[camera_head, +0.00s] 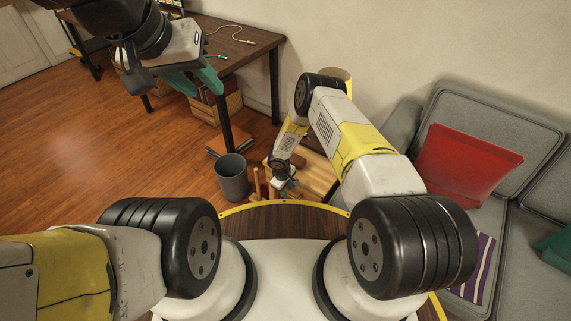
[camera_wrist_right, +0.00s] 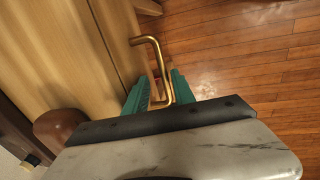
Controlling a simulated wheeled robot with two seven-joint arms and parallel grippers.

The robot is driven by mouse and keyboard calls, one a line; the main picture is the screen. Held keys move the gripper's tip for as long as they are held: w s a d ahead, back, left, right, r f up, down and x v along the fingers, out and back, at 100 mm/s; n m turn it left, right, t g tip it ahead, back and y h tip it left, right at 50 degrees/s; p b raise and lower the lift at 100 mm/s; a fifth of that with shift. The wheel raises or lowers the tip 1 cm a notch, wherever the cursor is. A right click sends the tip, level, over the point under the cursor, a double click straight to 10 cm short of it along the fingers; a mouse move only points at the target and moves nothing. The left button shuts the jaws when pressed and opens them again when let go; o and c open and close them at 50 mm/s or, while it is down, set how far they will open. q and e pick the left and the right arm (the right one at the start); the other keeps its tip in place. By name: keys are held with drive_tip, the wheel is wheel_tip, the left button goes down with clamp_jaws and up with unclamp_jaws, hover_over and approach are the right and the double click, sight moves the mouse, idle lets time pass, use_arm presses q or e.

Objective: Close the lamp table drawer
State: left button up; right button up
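The lamp table (camera_head: 316,174) is light wood and stands beyond my base, partly hidden by my right arm. In the right wrist view its pale wooden front (camera_wrist_right: 84,55) fills the upper left, with a seam along it. A bent brass handle (camera_wrist_right: 152,45) sticks out from this front. My right gripper (camera_wrist_right: 160,85) is open, with its teal fingers on either side of the handle and visible gaps. In the head view the right gripper (camera_head: 287,188) is small beside the table. My left gripper (camera_head: 196,82) is raised at the upper left, open and empty. How far the drawer stands out is unclear.
A grey bin (camera_head: 232,177) stands left of the lamp table. A grey sofa (camera_head: 469,125) with a red cushion (camera_head: 462,160) is at the right. A dark desk (camera_head: 240,48) stands behind. Wooden floor (camera_head: 90,135) is clear at the left. A brown rounded object (camera_wrist_right: 62,128) is near the wrist.

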wheel_tip(320, 180, up, 8)
drive_tip(key=s, duration=0.1)
drive_tip(key=shift+a+f, duration=0.15)
drive_tip(key=shift+a, duration=0.3)
drive_tip(key=shift+s, duration=0.1)
